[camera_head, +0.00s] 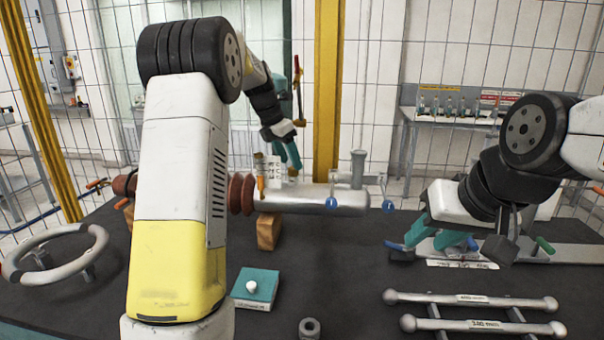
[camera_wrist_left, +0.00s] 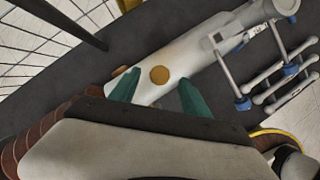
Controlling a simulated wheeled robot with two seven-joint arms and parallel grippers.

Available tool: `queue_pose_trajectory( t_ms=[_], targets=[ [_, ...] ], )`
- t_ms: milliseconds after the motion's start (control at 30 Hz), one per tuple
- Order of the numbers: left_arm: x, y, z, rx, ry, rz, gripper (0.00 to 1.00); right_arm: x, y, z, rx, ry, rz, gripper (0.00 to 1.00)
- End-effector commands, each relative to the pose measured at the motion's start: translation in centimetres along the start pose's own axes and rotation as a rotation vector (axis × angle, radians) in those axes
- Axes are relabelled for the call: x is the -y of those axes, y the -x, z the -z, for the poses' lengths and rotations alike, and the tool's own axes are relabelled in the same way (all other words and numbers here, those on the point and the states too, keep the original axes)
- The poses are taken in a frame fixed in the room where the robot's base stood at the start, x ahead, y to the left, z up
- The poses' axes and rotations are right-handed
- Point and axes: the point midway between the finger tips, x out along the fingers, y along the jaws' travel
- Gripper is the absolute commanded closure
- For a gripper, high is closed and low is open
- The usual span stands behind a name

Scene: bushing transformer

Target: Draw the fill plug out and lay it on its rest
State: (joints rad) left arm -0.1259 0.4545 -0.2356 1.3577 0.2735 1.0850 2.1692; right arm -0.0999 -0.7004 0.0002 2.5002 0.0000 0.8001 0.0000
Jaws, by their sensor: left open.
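The bushing is a silver cylinder (camera_head: 312,197) with red-brown sheds (camera_head: 240,193). In the left wrist view a round brass-coloured disc, which looks like the fill plug (camera_wrist_left: 159,75), sits on the pale body (camera_wrist_left: 185,58). My left gripper (camera_head: 289,150) is open above the bushing. In the left wrist view its teal fingers (camera_wrist_left: 159,82) stand either side of the disc, with nothing visibly held. I cannot tell how far above it they are. A teal block (camera_head: 262,283) with a white knob lies on the table; I cannot tell whether it is the rest. My right gripper (camera_head: 437,237) looks open at the right.
A wooden block (camera_head: 268,232) stands under the bushing. Upright fittings (camera_head: 357,170) and blue-ended rods (camera_head: 331,203) are at its right end. A grey handwheel (camera_head: 60,262) is at left, metal bars (camera_head: 470,300) at front right.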

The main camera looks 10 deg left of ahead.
Motion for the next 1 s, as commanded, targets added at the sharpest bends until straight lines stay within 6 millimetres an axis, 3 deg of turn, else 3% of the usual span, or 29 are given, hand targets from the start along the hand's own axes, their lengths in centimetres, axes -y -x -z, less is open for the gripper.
queue_pose_trajectory(
  t_ms=[167,433,733,1000],
  targets=[
    [0.0,-2.3,0.1,-0.001,-0.001,0.001,0.45,0.0,0.0,0.0,0.000,0.000,0.000,0.64],
    [0.0,-2.6,0.0,0.001,-0.002,0.000,0.45,0.0,0.0,0.0,0.000,0.000,0.000,0.64],
    [0.0,-2.6,0.0,0.001,-0.002,0.000,1.00,0.0,0.0,0.0,0.000,0.000,0.000,0.64],
    [0.0,-2.5,0.0,0.001,-0.002,-0.001,1.00,0.0,0.0,0.0,0.000,0.000,0.000,0.64]
  ],
)
